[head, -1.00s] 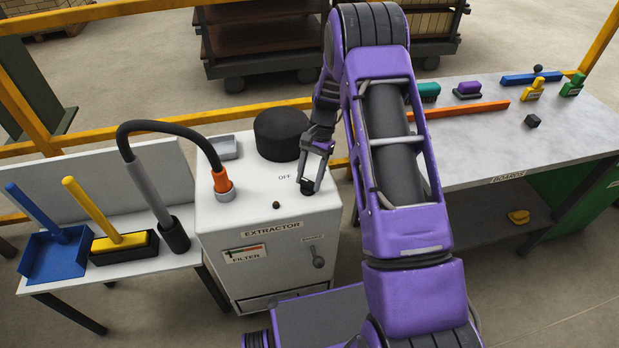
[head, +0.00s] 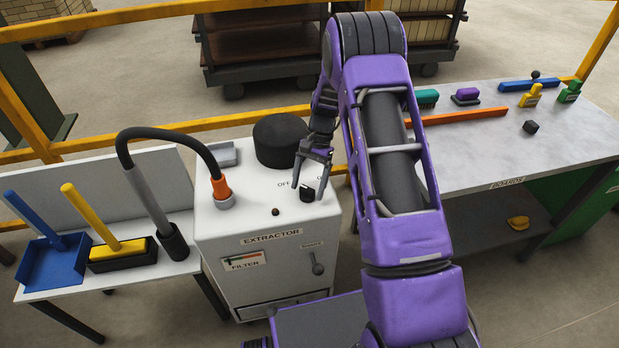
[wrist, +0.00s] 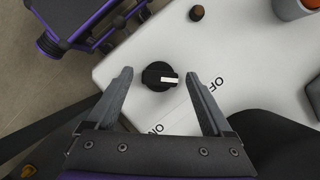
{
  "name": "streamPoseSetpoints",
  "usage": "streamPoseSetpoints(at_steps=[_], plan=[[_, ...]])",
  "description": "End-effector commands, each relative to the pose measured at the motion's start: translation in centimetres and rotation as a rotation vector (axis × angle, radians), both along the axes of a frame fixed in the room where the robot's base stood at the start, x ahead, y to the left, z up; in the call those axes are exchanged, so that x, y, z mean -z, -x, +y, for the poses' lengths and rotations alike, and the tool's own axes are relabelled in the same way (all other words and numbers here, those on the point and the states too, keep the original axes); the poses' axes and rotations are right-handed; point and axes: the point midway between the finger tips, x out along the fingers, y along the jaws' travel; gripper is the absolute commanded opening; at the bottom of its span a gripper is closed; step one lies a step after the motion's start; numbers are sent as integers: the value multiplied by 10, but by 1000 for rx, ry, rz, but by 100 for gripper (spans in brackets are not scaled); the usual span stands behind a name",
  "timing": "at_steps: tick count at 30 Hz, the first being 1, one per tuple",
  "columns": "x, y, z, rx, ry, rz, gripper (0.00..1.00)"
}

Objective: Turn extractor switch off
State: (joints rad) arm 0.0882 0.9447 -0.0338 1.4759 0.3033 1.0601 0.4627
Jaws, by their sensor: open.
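The extractor switch is a round black knob with a white pointer mark, on the white top of the extractor; it shows in the wrist view (wrist: 151,75) and the head view (head: 307,195). Its pointer faces the OFF label (wrist: 215,83), not the ON label (wrist: 158,128). My gripper (head: 309,189) is open over the switch. In the wrist view my gripper (wrist: 159,75) has one finger on each side of the knob, with a gap on both sides. I cannot tell how high the fingertips are above the top.
The extractor (head: 262,225) also carries a black cylinder (head: 280,140), a grey tray (head: 223,155) and a black hose (head: 165,131) in an orange collar. A grey bench (head: 560,135) stands right.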

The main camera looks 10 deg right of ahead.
Motion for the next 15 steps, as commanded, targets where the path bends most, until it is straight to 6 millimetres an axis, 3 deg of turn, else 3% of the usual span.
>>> streamPoseSetpoints(at_steps=[5,15], plan=[[-16,-5,-5,2,1,-3,85],[-90,-28,-26,1,1,-6,85]])
